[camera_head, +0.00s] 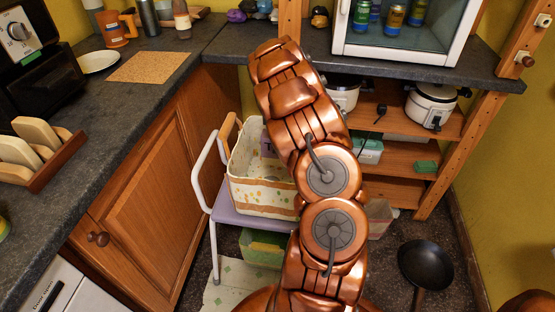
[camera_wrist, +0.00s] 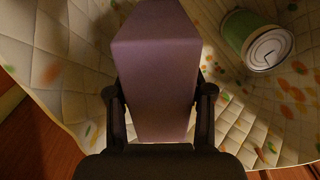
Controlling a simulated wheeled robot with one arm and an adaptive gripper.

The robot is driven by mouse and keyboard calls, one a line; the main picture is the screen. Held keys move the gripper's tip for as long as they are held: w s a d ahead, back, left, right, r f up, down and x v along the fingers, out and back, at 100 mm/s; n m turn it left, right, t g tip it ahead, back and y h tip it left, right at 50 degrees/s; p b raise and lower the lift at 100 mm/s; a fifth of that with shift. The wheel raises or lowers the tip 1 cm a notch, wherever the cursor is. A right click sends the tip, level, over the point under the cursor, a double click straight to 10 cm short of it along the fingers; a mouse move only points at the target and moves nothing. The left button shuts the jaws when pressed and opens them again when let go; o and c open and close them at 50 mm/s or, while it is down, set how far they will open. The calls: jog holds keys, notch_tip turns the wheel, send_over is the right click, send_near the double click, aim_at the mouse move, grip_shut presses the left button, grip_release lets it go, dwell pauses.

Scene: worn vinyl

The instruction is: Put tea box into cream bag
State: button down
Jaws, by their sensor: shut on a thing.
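The tea box (camera_wrist: 157,65) is a purple box, held between the two fingers of my gripper (camera_wrist: 160,93) in the wrist view. A small purple part of the tea box (camera_head: 268,146) shows beside my arm in the head view. The cream bag (camera_head: 262,197) is open-topped, quilted and spotted, and stands on a seat. Its quilted lining (camera_wrist: 60,50) fills the background of the wrist view, so the box is over or within the bag's opening; I cannot tell how deep. My arm hides the gripper and the bag's right side in the head view.
A green can with a pale lid (camera_wrist: 267,47) lies in the bag, right of the box. The bag's seat (camera_head: 228,211) is lilac with white tubing. A wooden cabinet (camera_head: 150,170) is left, and wooden shelves (camera_head: 400,150) are right. A black pan (camera_head: 425,265) lies on the floor.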

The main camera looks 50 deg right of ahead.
jog(key=shift+f, duration=2.9)
jog(key=shift+c, duration=2.3)
grip_release()
jog(key=shift+f, duration=0.1)
